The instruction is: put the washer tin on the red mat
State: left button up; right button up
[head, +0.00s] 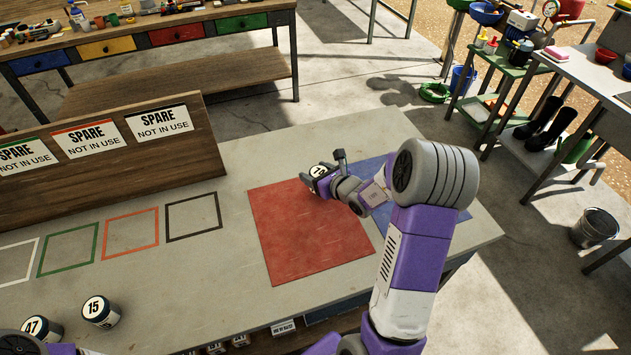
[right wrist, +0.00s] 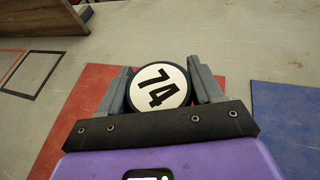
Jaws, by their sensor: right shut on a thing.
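My right gripper (head: 322,178) is shut on a tin marked 74 (head: 318,170). The tin has a white round lid and dark rim; in the right wrist view the tin (right wrist: 158,87) sits between the two grey fingers. It is over the far right part of the red mat (head: 300,235), near its far edge. I cannot tell whether it touches the mat. No label in view names the washer tin. My left gripper is not in view; only part of my left arm shows at the bottom left.
A blue mat (head: 385,214) lies right of the red one, partly behind my right arm. Tins marked 15 (head: 101,311) and 47 (head: 42,328) stand at the near left. Empty outlined squares (head: 131,232) and a wooden board (head: 110,160) with SPARE signs are on the left.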

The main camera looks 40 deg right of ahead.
notch_tip(320, 180, down, 3)
jog(key=shift+w+r, duration=0.1)
jog(key=shift+r, duration=0.1)
jog(key=shift+f+b, duration=0.1)
jog(key=shift+b, duration=0.3)
jog(key=o, duration=1.1)
jog(key=shift+o, duration=0.2)
